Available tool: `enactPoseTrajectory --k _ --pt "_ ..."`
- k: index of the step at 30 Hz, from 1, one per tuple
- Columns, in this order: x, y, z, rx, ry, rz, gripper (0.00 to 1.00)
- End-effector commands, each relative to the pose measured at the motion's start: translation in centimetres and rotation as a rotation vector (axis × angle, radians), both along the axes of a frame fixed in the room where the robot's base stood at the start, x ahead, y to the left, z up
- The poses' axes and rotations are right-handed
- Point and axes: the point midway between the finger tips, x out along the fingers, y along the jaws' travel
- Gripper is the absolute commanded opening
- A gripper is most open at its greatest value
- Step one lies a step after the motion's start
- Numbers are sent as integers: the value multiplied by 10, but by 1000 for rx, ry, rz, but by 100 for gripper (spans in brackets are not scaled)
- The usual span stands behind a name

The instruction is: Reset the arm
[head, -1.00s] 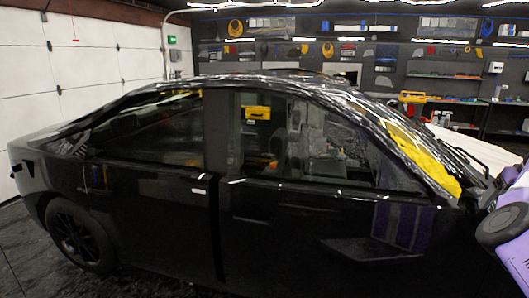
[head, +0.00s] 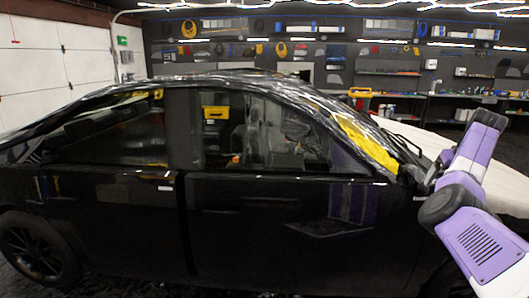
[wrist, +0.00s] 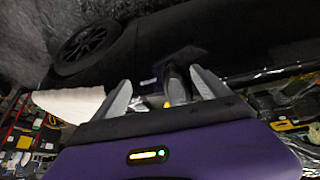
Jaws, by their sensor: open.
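A black car (head: 110,205) stands side-on across the head view, its side windows (head: 262,135) facing me. My arm, purple and white, rises at the right edge of the head view in front of the car's front end; my gripper's fingers cannot be made out there. In the wrist view my gripper (wrist: 164,92) shows two grey fingers spread apart. I make out nothing held between them. The car's dark side and a wheel (wrist: 88,42) lie beyond the fingers in the wrist view.
Yellow material (head: 362,140) lies along the windshield edge. A white surface (head: 425,138) is behind the car's front. Shelves and a tool wall (head: 390,68) line the back. A white garage door (head: 60,60) is at the left.

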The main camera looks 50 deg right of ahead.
Motion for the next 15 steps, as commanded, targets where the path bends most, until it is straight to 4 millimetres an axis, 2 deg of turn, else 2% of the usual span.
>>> enactPoseTrajectory --k 6,9,15 --pt "-14 -30 36 -161 -39 -101 85" --pt "-25 -44 47 -253 -52 -162 85" --pt "-33 -57 45 -433 -65 -254 85"
